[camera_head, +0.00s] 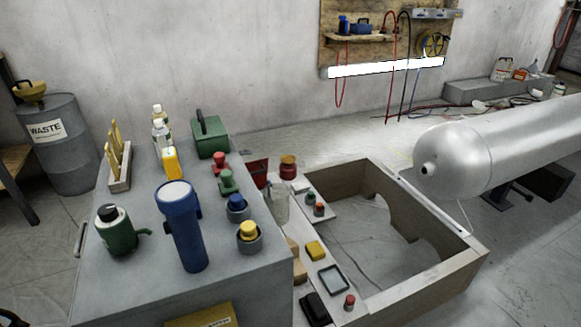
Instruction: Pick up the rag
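I cannot make out anything that is clearly a rag. A crumpled-looking pale grey thing (280,203) stands beside the grey cabinet's right edge, but I cannot tell whether it is cloth or a container. A folded-looking black item (316,308) lies at the front end of the wooden frame's ledge; its material is unclear. My gripper is not in view.
A grey cabinet (150,285) holds a blue flashlight (184,228), a green can (116,230), bottles and several coloured knobs. A wooden frame (425,290) stands right of it. A silver tank (500,145) is at right, a waste drum (62,150) at left.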

